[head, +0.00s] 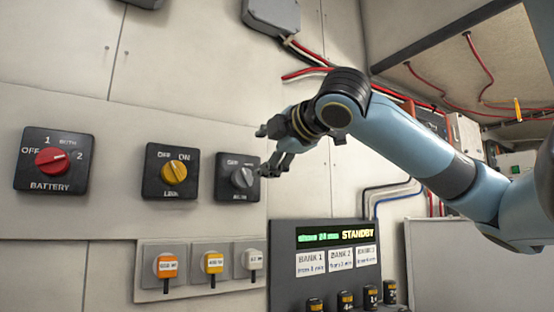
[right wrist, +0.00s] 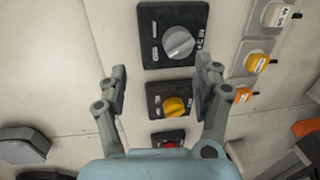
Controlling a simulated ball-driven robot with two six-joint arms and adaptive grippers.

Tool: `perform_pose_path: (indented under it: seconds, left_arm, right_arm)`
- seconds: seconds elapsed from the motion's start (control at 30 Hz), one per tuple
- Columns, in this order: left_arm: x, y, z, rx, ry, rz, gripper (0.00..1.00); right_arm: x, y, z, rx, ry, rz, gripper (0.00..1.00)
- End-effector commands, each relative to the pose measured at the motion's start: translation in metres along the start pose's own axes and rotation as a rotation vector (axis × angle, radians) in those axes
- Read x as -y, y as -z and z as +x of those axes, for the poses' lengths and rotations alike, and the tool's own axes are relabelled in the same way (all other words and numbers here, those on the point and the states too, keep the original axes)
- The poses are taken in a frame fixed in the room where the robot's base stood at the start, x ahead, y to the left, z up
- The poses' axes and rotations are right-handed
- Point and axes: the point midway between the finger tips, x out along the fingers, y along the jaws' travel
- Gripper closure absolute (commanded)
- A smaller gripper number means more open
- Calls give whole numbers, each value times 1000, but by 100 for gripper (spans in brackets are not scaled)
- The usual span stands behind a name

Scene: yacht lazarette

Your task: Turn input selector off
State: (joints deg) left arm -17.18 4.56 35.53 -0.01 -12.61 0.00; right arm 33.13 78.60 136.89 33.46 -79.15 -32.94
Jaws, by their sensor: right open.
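The input selector is a black square plate (head: 222,190) with a grey round knob (head: 242,178), on the wall right of two similar switches. In the right wrist view its grey knob (right wrist: 178,42) shows near the top centre, beside lettering that seems to end in "C IN". The knob's ridge looks slanted, but I cannot tell its exact setting. My right gripper (head: 264,152) is open and empty, just right of and above the selector, hiding part of its upper right edge. In the right wrist view its fingers (right wrist: 162,72) stand apart, with the knob beyond them. My left gripper is not in view.
A yellow-knob switch (head: 173,172) and a red-knob battery switch (head: 52,161) are further left. Below hangs a strip with orange, yellow and white tagged sockets (head: 212,264). A dark panel with a STANDBY display (head: 336,237) stands at lower right. Cables run behind my arm.

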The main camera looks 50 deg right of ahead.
Motion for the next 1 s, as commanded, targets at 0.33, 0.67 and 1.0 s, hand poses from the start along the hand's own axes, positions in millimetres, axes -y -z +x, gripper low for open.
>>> perform_pose_path:
  seconds: [0.33, 0.67, 1.0]
  left_arm:
    - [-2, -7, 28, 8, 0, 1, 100]
    - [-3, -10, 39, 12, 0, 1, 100]
    - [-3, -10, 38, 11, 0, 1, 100]
  right_arm:
    - [6, 0, -25, 2, -2, -1, 33]
    - [7, 0, -41, 1, 2, 0, 33]
    - [7, -1, -41, 2, 2, 0, 33]
